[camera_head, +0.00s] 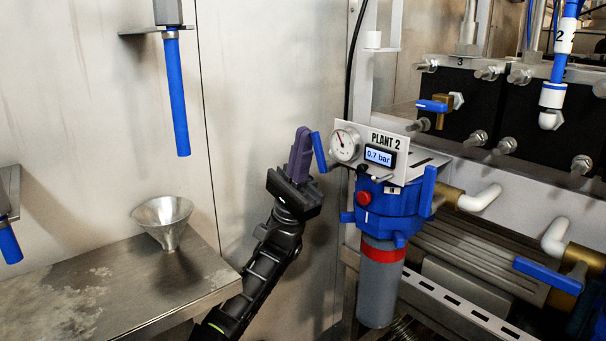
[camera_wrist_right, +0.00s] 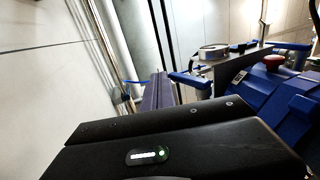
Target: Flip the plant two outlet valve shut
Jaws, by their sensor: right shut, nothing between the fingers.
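The Plant 2 unit has a sign (camera_head: 388,139), a gauge (camera_head: 345,143), a display reading 0.7 bar and a blue filter head (camera_head: 385,205). A blue lever (camera_head: 319,152) stands nearly upright at its left side. Another blue lever (camera_head: 428,190) stands nearly upright at its right, by a brass valve (camera_head: 449,197). No label shows which is the outlet. My right gripper (camera_head: 302,150) is shut and empty, its purple fingers pointing up just left of the left lever. The fingers also show in the right wrist view (camera_wrist_right: 156,91), close beside a blue lever (camera_wrist_right: 189,79); contact is unclear. My left gripper is out of view.
A metal funnel (camera_head: 162,218) stands on a steel bench (camera_head: 110,285) at the left. A blue tube (camera_head: 177,95) hangs above it. More blue-levered valves (camera_head: 548,275) and white elbow pipes (camera_head: 480,198) crowd the right. The wall behind my gripper is clear.

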